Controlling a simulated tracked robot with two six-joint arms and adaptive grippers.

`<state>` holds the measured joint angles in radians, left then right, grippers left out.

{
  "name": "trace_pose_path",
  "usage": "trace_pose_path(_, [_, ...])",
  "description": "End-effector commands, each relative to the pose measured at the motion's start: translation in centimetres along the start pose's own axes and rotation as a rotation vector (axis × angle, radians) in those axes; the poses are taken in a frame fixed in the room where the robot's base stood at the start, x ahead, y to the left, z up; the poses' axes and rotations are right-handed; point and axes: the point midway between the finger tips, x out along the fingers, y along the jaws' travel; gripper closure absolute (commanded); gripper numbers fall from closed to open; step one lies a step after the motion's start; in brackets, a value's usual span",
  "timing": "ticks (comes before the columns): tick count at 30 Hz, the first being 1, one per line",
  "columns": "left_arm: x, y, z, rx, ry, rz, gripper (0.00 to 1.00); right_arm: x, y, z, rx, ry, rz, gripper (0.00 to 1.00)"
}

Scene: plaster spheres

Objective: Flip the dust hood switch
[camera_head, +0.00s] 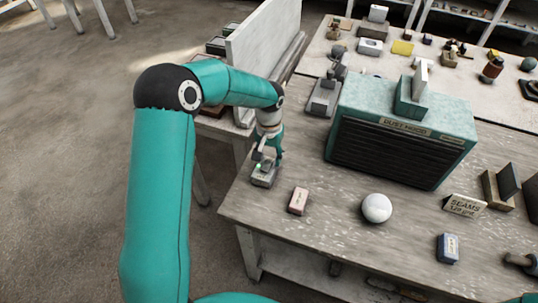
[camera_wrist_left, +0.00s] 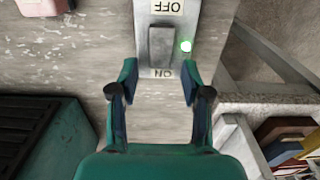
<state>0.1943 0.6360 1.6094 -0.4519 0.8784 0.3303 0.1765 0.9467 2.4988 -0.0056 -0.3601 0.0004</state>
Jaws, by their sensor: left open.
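The switch box (camera_head: 263,178) is a small grey box near the left edge of the workbench, with a green light lit. In the left wrist view the grey rocker switch (camera_wrist_left: 161,46) sits between labels OFF and ON, with the green light (camera_wrist_left: 186,46) beside it. My left gripper (camera_head: 267,153) is directly over the box. In the left wrist view its two fingers (camera_wrist_left: 158,88) are apart and empty, near the ON end; contact cannot be told. The teal dust hood (camera_head: 456,117), with a dark slatted front, stands to the right. My right gripper is not seen.
A pinkish block (camera_head: 298,201) lies close to the switch box on its right. A white plaster sphere (camera_head: 376,208) and a dark blue block (camera_head: 448,248) are farther right. A white upright panel (camera_head: 262,40) stands behind my left arm. The front left bench top is mostly clear.

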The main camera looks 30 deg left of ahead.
Motion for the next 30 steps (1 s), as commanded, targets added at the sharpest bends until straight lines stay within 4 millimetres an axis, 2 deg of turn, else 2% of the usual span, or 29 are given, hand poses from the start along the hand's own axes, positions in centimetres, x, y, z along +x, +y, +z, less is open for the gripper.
trace_pose_path(11, [0.7, 0.0, 0.0, 0.002, 0.0, 0.0, 0.52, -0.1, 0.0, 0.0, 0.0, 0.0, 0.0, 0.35])
trace_pose_path(14, [0.7, 0.0, 0.0, 0.002, 0.0, 0.0, 0.65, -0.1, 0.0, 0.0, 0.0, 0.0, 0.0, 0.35])
trace_pose_path(20, [0.6, 0.1, 0.0, 0.002, 0.0, 0.0, 0.99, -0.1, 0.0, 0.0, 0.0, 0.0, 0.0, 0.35])
trace_pose_path(26, [0.7, 0.0, 0.0, 0.002, 0.005, 0.0, 1.0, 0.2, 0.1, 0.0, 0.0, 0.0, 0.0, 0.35])
trace_pose_path(30, [1.0, 0.0, 0.0, 0.002, 0.043, -0.001, 1.0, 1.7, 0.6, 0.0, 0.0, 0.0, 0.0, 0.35])
